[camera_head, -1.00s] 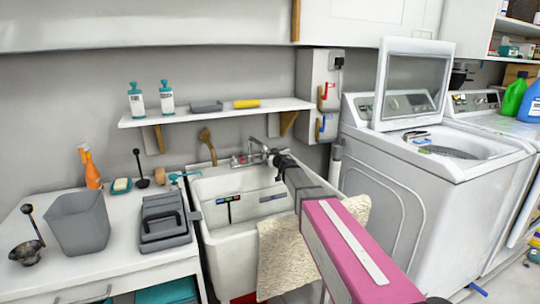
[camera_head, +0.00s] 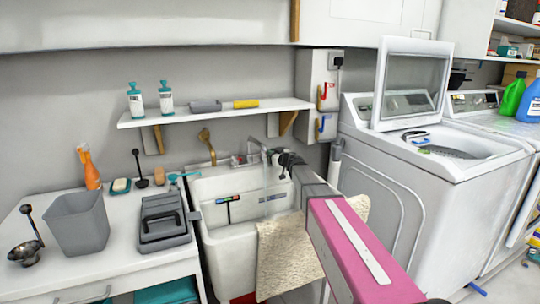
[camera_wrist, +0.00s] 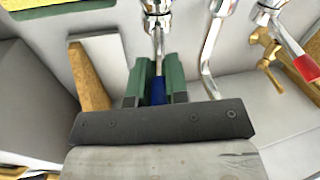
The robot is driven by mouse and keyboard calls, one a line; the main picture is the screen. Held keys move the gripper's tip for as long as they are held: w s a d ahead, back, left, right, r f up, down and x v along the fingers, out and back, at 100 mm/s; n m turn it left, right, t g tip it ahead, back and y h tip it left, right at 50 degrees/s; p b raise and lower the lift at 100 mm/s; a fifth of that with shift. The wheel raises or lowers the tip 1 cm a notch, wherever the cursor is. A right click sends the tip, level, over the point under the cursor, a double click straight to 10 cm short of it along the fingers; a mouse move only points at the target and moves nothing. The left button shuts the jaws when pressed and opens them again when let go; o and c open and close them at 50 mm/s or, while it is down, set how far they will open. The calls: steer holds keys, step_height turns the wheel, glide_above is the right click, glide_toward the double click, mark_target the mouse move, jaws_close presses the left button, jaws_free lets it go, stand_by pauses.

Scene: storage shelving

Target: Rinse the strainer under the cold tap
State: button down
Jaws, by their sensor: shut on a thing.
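The strainer (camera_head: 24,252), a metal bowl with a dark handle, sits on the left counter, far from my gripper. My gripper (camera_head: 287,160) is at the taps above the right side of the white sink (camera_head: 228,250). In the wrist view, my gripper's green fingers (camera_wrist: 158,82) are shut on the blue cold tap lever (camera_wrist: 158,92), below its chrome stem. The chrome spout (camera_wrist: 209,60) is just to the right. The red hot tap lever (camera_wrist: 305,68) is farther right. A faint pale streak, like running water, hangs below the spout in the head view.
A grey bin (camera_head: 78,225) stands beside the strainer, with a dark grey box (camera_head: 164,222) nearer the sink. A shelf (camera_head: 215,112) with bottles runs above the sink. A cream towel (camera_head: 290,255) hangs over the sink front. A washer (camera_head: 430,170) stands at right.

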steer(key=shift+w+d+n+g+y, duration=0.25)
steer(key=shift+n+g+y, duration=0.15)
steer(key=shift+y, duration=0.1)
steer(key=c, duration=1.1)
jaws_free()
steer(key=v, duration=1.1)
